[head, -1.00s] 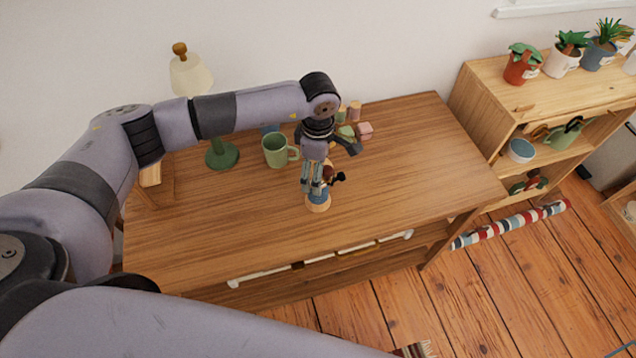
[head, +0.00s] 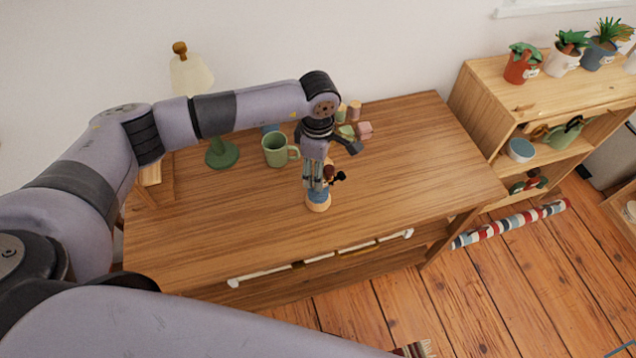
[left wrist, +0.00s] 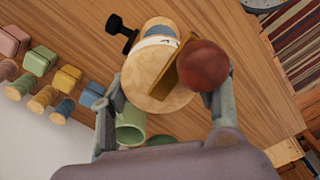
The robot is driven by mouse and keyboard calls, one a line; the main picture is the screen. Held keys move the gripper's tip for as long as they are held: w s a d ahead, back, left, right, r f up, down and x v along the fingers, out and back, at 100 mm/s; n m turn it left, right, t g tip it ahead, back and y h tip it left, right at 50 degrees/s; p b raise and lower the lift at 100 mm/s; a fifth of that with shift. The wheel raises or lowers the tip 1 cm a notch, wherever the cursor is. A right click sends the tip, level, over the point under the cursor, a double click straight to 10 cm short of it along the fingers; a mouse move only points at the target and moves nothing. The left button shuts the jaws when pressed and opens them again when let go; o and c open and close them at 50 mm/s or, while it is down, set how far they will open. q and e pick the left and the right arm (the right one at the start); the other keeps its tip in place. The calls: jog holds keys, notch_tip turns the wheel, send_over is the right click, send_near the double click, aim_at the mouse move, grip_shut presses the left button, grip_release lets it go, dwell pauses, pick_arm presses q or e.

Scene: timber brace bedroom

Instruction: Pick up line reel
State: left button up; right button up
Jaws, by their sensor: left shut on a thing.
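The line reel (head: 319,198) stands on the wooden desk, with a pale wooden base, blue line and a dark side knob. In the left wrist view the reel (left wrist: 150,84) shows its round wooden flange, a black crank knob and a dark red ball close to the camera. My left gripper (head: 318,183) reaches down over it from above, its fingers on either side of the reel and shut on it. The fingers hide part of the reel in the head view. The base seems to be at the desk top; I cannot tell if it touches. My right gripper is not in view.
A green mug (head: 276,150) and a green lamp base (head: 222,154) stand left of the reel. Small coloured blocks and spools (left wrist: 40,62) lie behind it. The desk (head: 420,175) is clear to the right. A shelf (head: 480,95) with potted plants stands at right.

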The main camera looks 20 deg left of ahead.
pick_arm(q)
jog(key=shift+c, duration=1.1)
